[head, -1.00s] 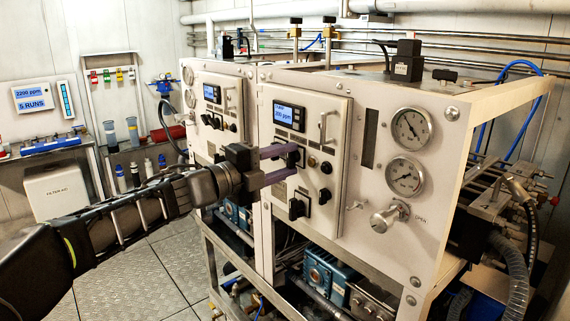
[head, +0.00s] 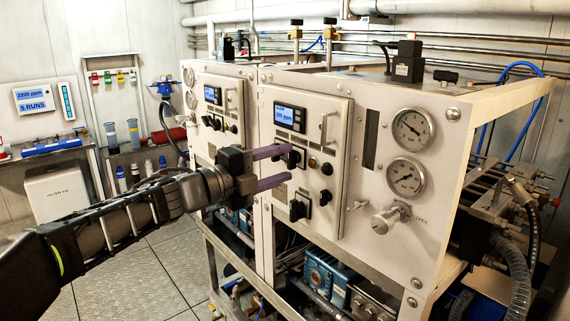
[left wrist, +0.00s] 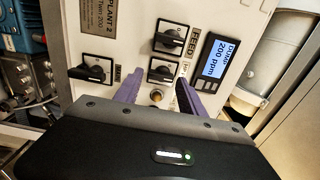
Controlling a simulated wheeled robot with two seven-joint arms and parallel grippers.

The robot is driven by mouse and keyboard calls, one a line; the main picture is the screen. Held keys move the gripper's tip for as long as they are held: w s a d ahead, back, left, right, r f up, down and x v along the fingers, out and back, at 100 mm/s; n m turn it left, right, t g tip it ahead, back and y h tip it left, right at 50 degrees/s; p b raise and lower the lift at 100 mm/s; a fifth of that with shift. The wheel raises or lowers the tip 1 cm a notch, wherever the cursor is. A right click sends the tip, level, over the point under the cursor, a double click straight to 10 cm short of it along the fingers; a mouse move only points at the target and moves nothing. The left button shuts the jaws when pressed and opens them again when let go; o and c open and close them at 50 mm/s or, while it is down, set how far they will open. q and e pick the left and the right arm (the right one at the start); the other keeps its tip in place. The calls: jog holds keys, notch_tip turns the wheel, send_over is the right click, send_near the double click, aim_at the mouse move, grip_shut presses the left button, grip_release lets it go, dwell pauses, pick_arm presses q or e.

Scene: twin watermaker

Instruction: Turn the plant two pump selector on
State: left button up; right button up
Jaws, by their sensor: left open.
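The plant two panel (head: 340,120) is a cream door with a lit display (head: 289,116) and several black selectors. One selector (head: 292,157) is close to the upper fingertip of my left gripper (head: 286,167). Another selector (head: 298,209) sits below the fingers, and one (head: 325,196) is to the right. In the left wrist view my purple fingers (left wrist: 157,84) are open and empty; a selector (left wrist: 163,70) shows between and just beyond the tips. A selector marked FEED (left wrist: 170,38) is above it. I cannot read which label is the pump's. My right gripper is out of view.
A second panel (head: 208,125) stands to the left. Two gauges (head: 405,176) and a round metal valve knob (head: 386,219) are to the right. A vertical door handle (head: 324,128) sticks out beside the display. The floor (head: 165,265) at left is clear.

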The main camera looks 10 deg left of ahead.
pick_arm(q)
jog(key=v, duration=0.6)
jog(key=shift+b, duration=0.35)
jog(key=w+f+n+y, duration=0.3)
jog(key=f+n, duration=0.5)
jog(key=f, duration=0.3)
jog(key=w+f+n+y, duration=0.2)
jog(key=f+n, duration=0.7)
jog(key=f, duration=0.1)
jog(key=s+d+f+n+g+y, duration=0.1)
jog(key=s+f+n+g, duration=0.15)
jog(key=f, duration=0.75)
jog(key=s+d+f+n+g+y, duration=0.1)
jog(key=s+d+f+n, duration=0.15)
jog(key=f, duration=0.75)
jog(key=s+d+f+n+g, duration=0.3)
jog(key=s+f+g, duration=0.2)
jog(key=s+f, duration=0.7)
jog(key=s+d+f+n+g, duration=0.3)
jog(key=s+f, duration=1)
jog(key=s, duration=0.6)
jog(key=shift+s+d+f+g, duration=0.2)
jog(key=shift+s+d+g, duration=0.15)
jog(key=shift+d+g, duration=0.45)
